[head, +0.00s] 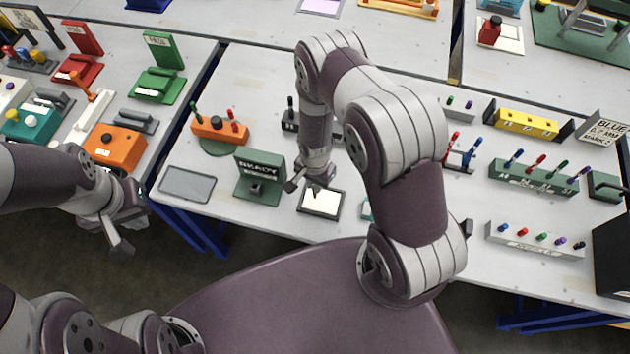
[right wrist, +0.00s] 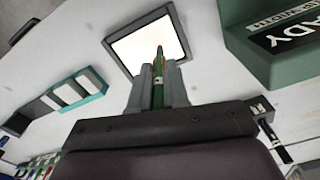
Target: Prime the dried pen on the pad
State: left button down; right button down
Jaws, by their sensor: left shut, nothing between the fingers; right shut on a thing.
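The white pad (head: 320,202) in its dark frame lies near the table's front edge; it also shows at the top of the right wrist view (right wrist: 135,50). My right gripper (head: 316,190) is over the pad, pointing down. In the right wrist view it is shut on a green pen (right wrist: 158,88). The pen's tip end overlaps the pad in that view; I cannot tell whether it touches. Most of the pen is hidden in the head view. My left gripper (head: 125,245) is shut and empty, out in front of the tables at left.
A green READY stand (head: 260,175) is just left of the pad, and a grey tray (head: 187,185) lies further left. An orange pen holder (head: 220,128) is behind. A green rack (head: 533,177) and a white rack (head: 535,240) with several pens stand at right.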

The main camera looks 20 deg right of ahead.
jog(key=shift+r, duration=0.1)
jog(key=shift+r+p, duration=0.75)
jog(key=shift+r, duration=0.05)
jog(key=shift+s+d, duration=0.6)
jog(key=shift+d, duration=0.25)
jog(key=shift+f+b, duration=0.6)
jog(key=shift+f, duration=0.3)
jog(key=shift+s+d+r+p, duration=0.55)
jog(key=shift+s+d+r, duration=0.1)
jog(key=shift+d+r, duration=0.15)
